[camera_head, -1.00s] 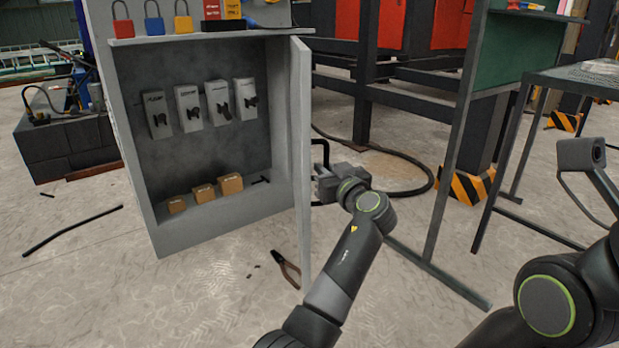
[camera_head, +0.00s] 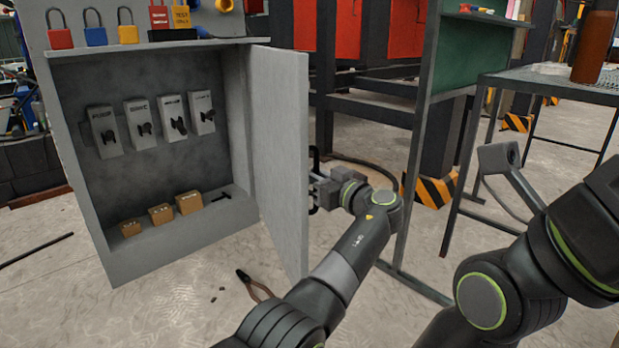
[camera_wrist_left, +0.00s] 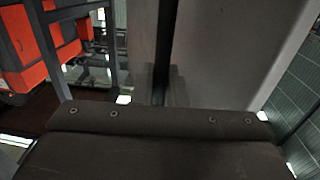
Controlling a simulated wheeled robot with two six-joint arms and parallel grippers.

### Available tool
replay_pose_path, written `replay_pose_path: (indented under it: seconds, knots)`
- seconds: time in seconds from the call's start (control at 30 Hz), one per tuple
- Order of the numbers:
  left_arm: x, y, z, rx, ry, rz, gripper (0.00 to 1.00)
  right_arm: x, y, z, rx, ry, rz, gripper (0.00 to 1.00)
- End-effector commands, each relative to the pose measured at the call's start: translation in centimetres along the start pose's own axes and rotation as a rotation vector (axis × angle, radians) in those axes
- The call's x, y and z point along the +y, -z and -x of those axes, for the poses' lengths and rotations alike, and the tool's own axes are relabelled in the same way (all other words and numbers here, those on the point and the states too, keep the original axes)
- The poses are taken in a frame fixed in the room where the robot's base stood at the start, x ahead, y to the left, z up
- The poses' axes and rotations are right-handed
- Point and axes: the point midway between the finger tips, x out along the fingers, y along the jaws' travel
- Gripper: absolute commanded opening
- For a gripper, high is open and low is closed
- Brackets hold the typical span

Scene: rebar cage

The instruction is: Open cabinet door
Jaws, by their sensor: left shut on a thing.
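The grey cabinet (camera_head: 150,255) stands at the left with its door (camera_head: 282,150) swung open on the right side. Its interior is exposed. A dark bar handle (camera_head: 314,158) is on the door's outer face. My left gripper (camera_head: 320,190) is shut on the handle, beside the door. Its fingertips are partly hidden. In the left wrist view a pale panel (camera_wrist_left: 225,60), seemingly the door, rises beyond the dark gripper body. My right arm shows at the right, but its gripper fingers are not in view.
Inside are several switches (camera_head: 140,122) and small brown boxes (camera_head: 161,213). Pliers (camera_head: 258,284) lie on the floor below the door. A green-panelled metal frame (camera_head: 425,150) and a table (camera_head: 560,88) stand to the right.

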Motion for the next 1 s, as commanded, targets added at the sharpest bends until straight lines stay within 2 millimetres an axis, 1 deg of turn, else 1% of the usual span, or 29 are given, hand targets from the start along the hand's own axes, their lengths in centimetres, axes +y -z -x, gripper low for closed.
replay_pose_path:
  seconds: [0.47,0.5,0.83,1.0]
  knots:
    - [0.1,-0.2,0.2,-0.004,0.002,-0.001,0.0,-0.2,0.2,-0.2,0.011,0.002,-0.007,0.36]
    - [0.1,-0.2,0.2,-0.004,0.001,-0.001,0.16,-0.2,0.2,-0.2,0.011,0.002,-0.006,0.36]
    - [0.1,0.1,0.1,-0.002,0.002,0.0,0.17,-0.1,0.1,-0.2,0.008,0.001,-0.004,0.36]
    - [0.1,1.1,0.1,-0.001,0.002,0.0,0.17,-0.1,-0.3,-0.7,-0.001,0.0,0.001,0.36]
